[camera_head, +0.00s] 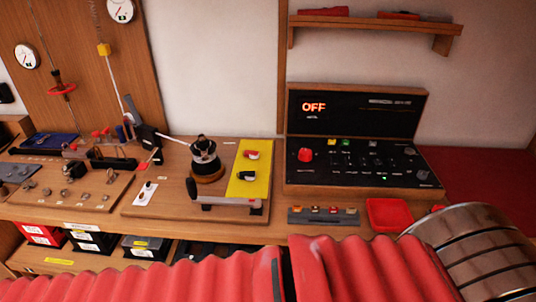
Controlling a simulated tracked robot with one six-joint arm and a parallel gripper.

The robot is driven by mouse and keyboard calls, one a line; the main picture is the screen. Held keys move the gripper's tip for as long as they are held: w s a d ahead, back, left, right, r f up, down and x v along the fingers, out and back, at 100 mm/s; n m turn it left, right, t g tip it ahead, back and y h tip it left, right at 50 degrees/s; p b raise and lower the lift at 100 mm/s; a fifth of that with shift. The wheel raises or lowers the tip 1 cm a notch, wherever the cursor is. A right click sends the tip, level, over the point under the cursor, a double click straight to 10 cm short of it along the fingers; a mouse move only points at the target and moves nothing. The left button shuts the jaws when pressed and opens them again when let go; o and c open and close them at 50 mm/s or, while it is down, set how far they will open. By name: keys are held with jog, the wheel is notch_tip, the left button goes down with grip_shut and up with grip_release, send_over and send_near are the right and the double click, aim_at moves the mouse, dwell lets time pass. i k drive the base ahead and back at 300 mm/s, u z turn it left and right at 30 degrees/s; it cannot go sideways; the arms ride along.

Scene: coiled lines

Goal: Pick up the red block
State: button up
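A grey strip (324,217) lies on the bench front below the control panel. Several small coloured pieces sit in it, among them a small reddish piece (333,210); they are too small to tell exactly which is the red block. A shallow red tray (389,214) lies to the right of the strip and looks empty. Red items (323,11) also lie on the wall shelf, their shape unclear. My gripper is not in view, so its distance from any of these cannot be seen.
A control panel (360,163) with a red knob (305,155) stands behind the strip, under a display reading OFF. A yellow plate (248,168) and a dark round device (205,160) are on the left board. Red ribbed covering and a metal-banded cylinder block the near edge.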

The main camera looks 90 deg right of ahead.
aim_at(247, 152)
jog(key=k, duration=0.85)
jog(key=z, duration=1.15)
